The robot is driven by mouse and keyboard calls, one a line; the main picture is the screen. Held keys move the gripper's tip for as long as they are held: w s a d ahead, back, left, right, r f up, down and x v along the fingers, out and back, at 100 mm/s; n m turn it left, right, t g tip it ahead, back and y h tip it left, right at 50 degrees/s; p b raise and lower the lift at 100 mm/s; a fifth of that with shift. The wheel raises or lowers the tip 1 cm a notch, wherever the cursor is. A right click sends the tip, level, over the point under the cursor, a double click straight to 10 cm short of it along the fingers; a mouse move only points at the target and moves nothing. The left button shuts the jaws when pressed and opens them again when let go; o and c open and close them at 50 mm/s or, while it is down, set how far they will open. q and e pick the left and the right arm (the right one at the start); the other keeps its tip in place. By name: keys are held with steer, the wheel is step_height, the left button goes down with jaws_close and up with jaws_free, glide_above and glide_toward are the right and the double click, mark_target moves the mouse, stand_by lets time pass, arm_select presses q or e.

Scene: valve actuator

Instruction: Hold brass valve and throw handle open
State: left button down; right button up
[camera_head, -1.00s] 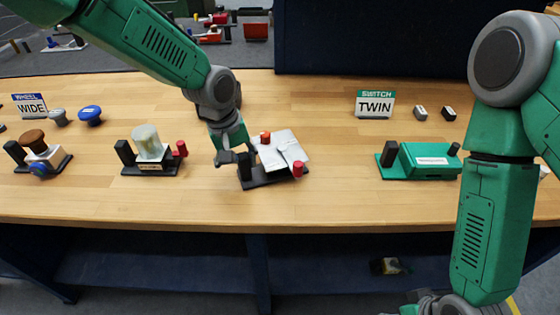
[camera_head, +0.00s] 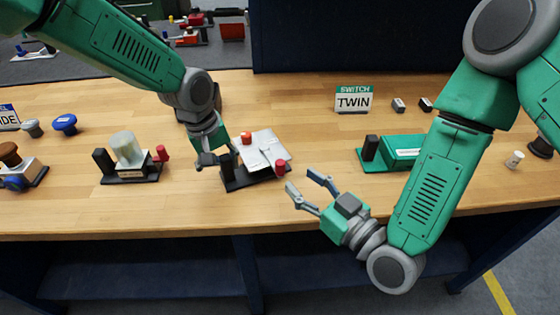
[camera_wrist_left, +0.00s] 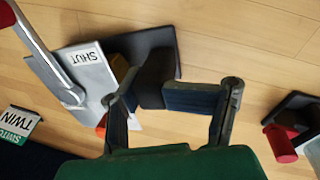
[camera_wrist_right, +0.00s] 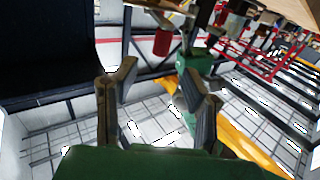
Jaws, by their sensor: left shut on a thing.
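The valve fixture has a black base (camera_head: 262,180), a pale metal plate (camera_head: 262,148), an orange knob behind and a red-tipped handle (camera_head: 280,167) at its right. In the left wrist view its plate (camera_wrist_left: 88,75) reads "SHUT" and a metal lever (camera_wrist_left: 45,55) runs to a red end at the upper left. A small amber part shows beside the plate; most of the valve body is hidden. My left gripper (camera_head: 215,161) is shut on the fixture's black post (camera_wrist_left: 155,78). My right gripper (camera_head: 302,180) is open and empty, at the table's front edge, right of the handle.
A fixture with a pale cylinder (camera_head: 127,150) stands to the left. A green switch box (camera_head: 403,150) stands to the right, with a TWIN sign (camera_head: 353,99) behind. Bare wood lies between the valve fixture and the green box.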

mark_target(284, 166)
steer(key=x, duration=0.7)
steer(key=shift+w+a, duration=0.15)
jaws_close()
